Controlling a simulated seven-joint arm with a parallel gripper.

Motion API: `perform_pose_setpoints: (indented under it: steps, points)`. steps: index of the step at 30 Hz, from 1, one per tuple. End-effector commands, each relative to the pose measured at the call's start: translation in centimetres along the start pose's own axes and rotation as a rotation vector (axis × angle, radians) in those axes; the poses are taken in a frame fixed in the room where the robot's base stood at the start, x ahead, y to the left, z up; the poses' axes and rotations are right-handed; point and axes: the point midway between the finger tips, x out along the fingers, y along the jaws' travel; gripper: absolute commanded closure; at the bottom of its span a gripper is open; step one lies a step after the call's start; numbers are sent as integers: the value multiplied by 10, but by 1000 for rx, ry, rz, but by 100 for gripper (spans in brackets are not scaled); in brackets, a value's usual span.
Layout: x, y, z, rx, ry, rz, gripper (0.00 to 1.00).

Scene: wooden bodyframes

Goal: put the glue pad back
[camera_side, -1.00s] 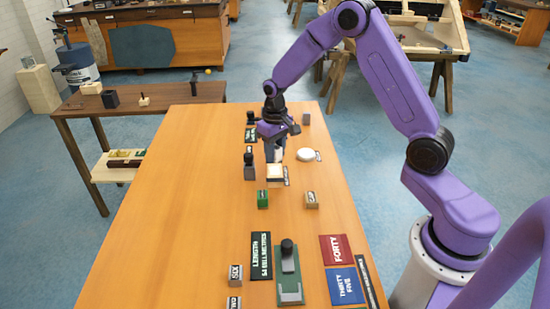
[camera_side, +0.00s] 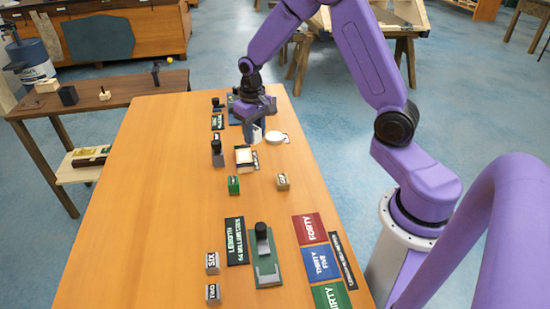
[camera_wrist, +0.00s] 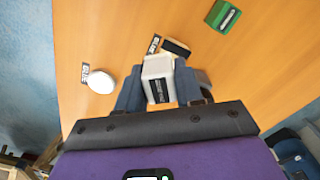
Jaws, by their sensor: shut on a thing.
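My gripper (camera_wrist: 158,92) is shut on a pale grey block with a dark label, which I take to be the glue pad (camera_wrist: 157,66). It stands upright between the fingers; its lettering is too small to read. In the side view my gripper (camera_side: 256,134) holds it low over the table, close behind and right of a cream-topped dark base (camera_side: 244,156). I cannot tell whether the block touches anything below. In the wrist view the base (camera_wrist: 176,47) is partly hidden behind the block, with a small label (camera_wrist: 154,44) beside it.
A white round piece (camera_side: 275,137) with a label lies just right of my gripper. A black-knobbed stamp (camera_side: 217,152) stands left of the base. A green block (camera_side: 233,185) and a tan block (camera_side: 283,181) sit nearer. The table's left side (camera_side: 165,190) is clear.

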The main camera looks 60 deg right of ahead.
Motion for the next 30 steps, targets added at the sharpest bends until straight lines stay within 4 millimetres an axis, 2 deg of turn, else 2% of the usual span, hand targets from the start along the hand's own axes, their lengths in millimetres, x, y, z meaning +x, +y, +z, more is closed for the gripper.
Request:
perform_pose_setpoints:
  steps: [9, 16, 22, 30]
  points:
    - [-17, 47, 97, 347, 1, 0, 93]
    - [-19, 70, 153, 536, 1, 0, 93]
    - [-19, 78, 172, 608, 1, 0, 93]
    - [-13, 80, 162, 616, -1, 1, 93]
